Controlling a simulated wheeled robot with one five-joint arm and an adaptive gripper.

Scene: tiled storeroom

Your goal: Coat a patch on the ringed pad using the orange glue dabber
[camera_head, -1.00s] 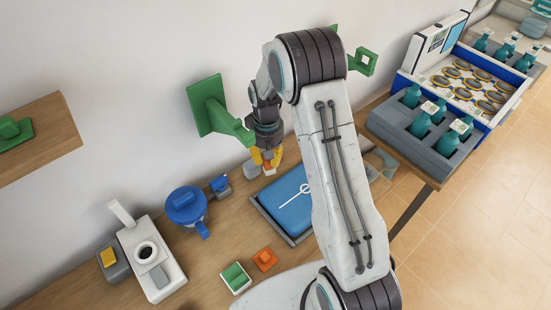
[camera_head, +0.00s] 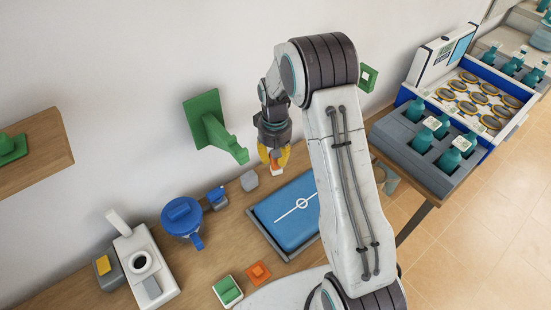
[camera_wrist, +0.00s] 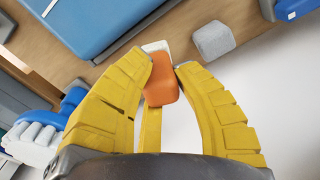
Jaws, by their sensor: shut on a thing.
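My gripper (camera_head: 275,156) is shut on the orange glue dabber (camera_head: 277,171), its yellow fingers on either side of it. The orange dabber also shows between the fingertips in the wrist view (camera_wrist: 161,80), with a white end (camera_wrist: 156,47) beyond it. The ringed pad (camera_head: 285,222) is a blue slab with a white line and ring, lying in a grey tray (camera_head: 262,233) on the bench. The dabber is held above the bench, just beyond the pad's far edge in the head view. Part of the pad is hidden behind my arm.
A grey block (camera_head: 249,181) stands left of the dabber. A blue lidded pot (camera_head: 182,217), a small blue-topped block (camera_head: 217,198), a white device (camera_head: 145,270), a green pad (camera_head: 228,291) and an orange block (camera_head: 258,273) are on the bench. A green bracket (camera_head: 207,118) juts from the wall.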

